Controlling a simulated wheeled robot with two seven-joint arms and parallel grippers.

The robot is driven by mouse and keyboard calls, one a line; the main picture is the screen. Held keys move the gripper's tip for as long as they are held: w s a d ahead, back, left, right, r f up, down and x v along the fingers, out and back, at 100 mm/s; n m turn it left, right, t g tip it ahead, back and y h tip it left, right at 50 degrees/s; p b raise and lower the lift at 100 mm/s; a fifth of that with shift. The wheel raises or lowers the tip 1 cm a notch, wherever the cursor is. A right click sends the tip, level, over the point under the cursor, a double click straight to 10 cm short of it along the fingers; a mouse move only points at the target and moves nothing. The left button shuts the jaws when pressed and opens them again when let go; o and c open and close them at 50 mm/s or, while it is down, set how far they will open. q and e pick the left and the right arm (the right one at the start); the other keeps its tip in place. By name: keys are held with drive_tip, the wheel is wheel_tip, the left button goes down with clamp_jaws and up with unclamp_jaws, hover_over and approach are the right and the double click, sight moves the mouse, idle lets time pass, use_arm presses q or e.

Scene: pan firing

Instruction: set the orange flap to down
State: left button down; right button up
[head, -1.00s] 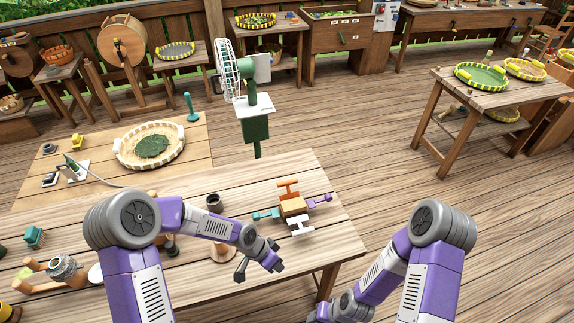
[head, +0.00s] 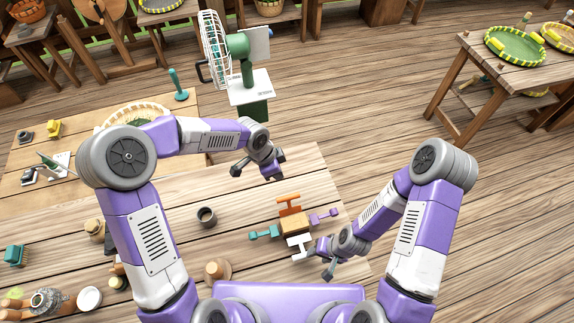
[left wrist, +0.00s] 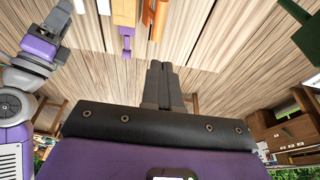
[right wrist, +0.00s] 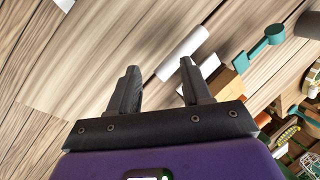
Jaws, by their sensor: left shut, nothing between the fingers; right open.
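A small wooden block (head: 291,222) on the table has a T-shaped flap on each side. The orange flap (head: 289,201) points to the far side, and I cannot tell its exact tilt. The purple flap (head: 325,215) is on the right, the teal flap (head: 264,234) on the left and the white flap (head: 300,246) on the near side. My left gripper (left wrist: 160,75) is shut and empty, above and behind the block; the orange flap shows ahead of its fingers, apart (left wrist: 156,18). My right gripper (right wrist: 159,72) is open and empty near the white flap (right wrist: 184,52).
A dark cup (head: 206,216) stands left of the block, and a wooden piece (head: 217,270) stands near the front edge. A fan (head: 240,70) stands beyond the table. The table's right edge is close to the block.

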drive_tip(key=shift+w+r, duration=0.1)
drive_tip(key=shift+w, duration=0.15)
drive_tip(key=shift+s+r, duration=0.1)
drive_tip(key=shift+s, duration=0.2)
use_arm(q)
drive_tip(key=p, duration=0.1)
hover_over(289, 196)
drive_tip(key=f, duration=0.7)
drive_tip(key=a+f, duration=0.1)
drive_tip(key=f, duration=0.3)
drive_tip(key=shift+s+f, duration=0.25)
drive_tip(key=shift+f, duration=0.1)
drive_tip(key=shift+w+f, duration=0.15)
drive_tip(key=shift+f, duration=0.5)
use_arm(e)
drive_tip(key=shift+s+r, duration=0.25)
drive_tip(key=shift+r, duration=0.3)
drive_tip(key=shift+d, duration=0.1)
use_arm(q)
drive_tip(key=shift+w+a, duration=0.1)
drive_tip(key=shift+w, duration=0.05)
drive_tip(key=shift+w+f+g+h, duration=0.1)
drive_tip(key=shift+g+h, duration=0.2)
drive_tip(key=shift+g, duration=0.2)
use_arm(e)
drive_tip(key=shift+s+d+f, duration=0.15)
drive_tip(key=shift+d, duration=0.15)
